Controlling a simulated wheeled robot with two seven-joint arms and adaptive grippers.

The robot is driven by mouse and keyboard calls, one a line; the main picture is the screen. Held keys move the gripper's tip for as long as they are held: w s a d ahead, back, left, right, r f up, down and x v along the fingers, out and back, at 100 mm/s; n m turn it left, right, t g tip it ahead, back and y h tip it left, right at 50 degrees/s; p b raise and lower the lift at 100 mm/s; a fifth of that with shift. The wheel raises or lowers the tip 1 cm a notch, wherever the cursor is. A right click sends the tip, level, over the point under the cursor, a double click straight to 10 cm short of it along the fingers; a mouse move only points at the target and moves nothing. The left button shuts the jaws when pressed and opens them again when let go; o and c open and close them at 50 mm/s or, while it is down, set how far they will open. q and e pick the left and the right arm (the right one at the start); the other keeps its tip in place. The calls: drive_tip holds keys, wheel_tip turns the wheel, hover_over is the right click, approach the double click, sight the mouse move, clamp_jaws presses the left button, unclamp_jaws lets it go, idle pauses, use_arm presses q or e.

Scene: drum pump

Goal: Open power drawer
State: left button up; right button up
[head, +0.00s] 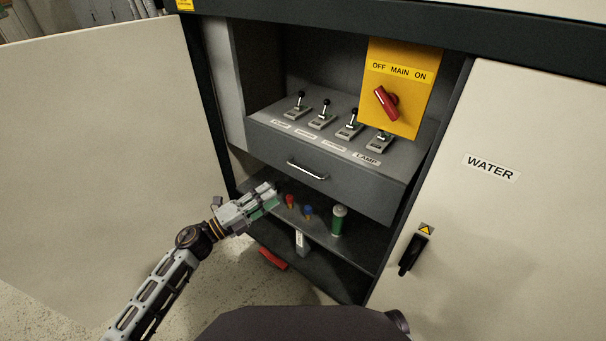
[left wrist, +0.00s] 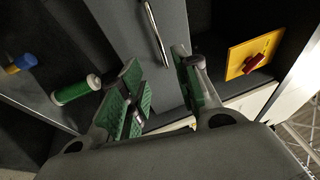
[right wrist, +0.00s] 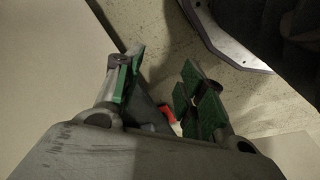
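The grey drawer (head: 350,184) is closed in the cabinet, under a shelf with several black-knobbed levers. Its silver bar handle (head: 307,170) is on the front and also shows in the left wrist view (left wrist: 157,32). My left gripper (head: 274,196) is to the left of the handle and a little below it, apart from it. In the left wrist view my left gripper (left wrist: 157,68) has its green-padded fingers spread with nothing between them, and the handle lies beyond the fingertips. My right gripper (right wrist: 160,78) is open and empty, seen only in the right wrist view.
Below the drawer, a shelf holds a green cylinder (head: 338,221), a blue item (head: 308,212) and a red item (head: 290,202). A yellow main switch panel (head: 407,75) with a red knob (head: 387,104) is above. The left door (head: 95,120) stands open; the WATER door (head: 500,190) is shut.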

sight(303, 174)
use_arm(q)
drive_tip(key=shift+b+x, duration=0.35)
drive_tip(key=shift+x, duration=6.3)
use_arm(e)
drive_tip(key=shift+w+a+r, duration=0.15)
drive_tip(key=shift+r, duration=0.65)
use_arm(q)
drive_tip(key=shift+a, duration=0.1)
clamp_jaws()
